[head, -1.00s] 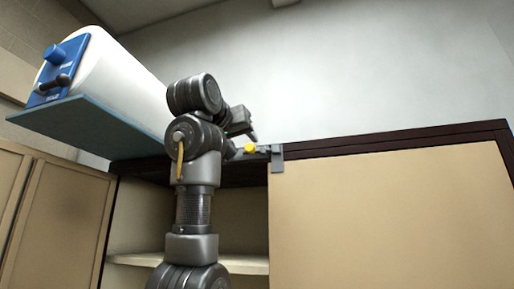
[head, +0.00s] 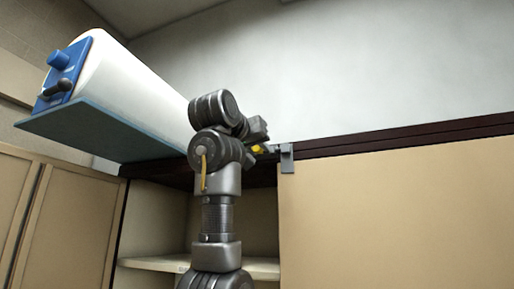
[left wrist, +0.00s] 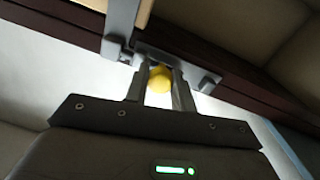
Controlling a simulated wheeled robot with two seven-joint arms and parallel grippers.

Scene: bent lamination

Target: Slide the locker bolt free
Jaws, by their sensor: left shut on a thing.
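The locker bolt is a grey metal latch on the dark top rail of the cabinet, with a yellow round knob (head: 259,149). Its grey bracket (head: 287,158) hangs over the top left corner of the tan door. My left gripper (head: 262,143) is at the knob and partly covers it. In the left wrist view the yellow knob (left wrist: 160,79) sits between the two fingers of the left gripper (left wrist: 158,90), which are shut on it. The grey bolt plate (left wrist: 165,62) lies just beyond the fingertips. My right gripper is not in view.
The tan door (head: 400,215) covers the cabinet's right side. Left of it is an open shelf compartment (head: 150,225). A white cylinder with a blue end panel (head: 60,78) rests on a blue board (head: 110,130) above, left of my arm. Wall space above the rail is clear.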

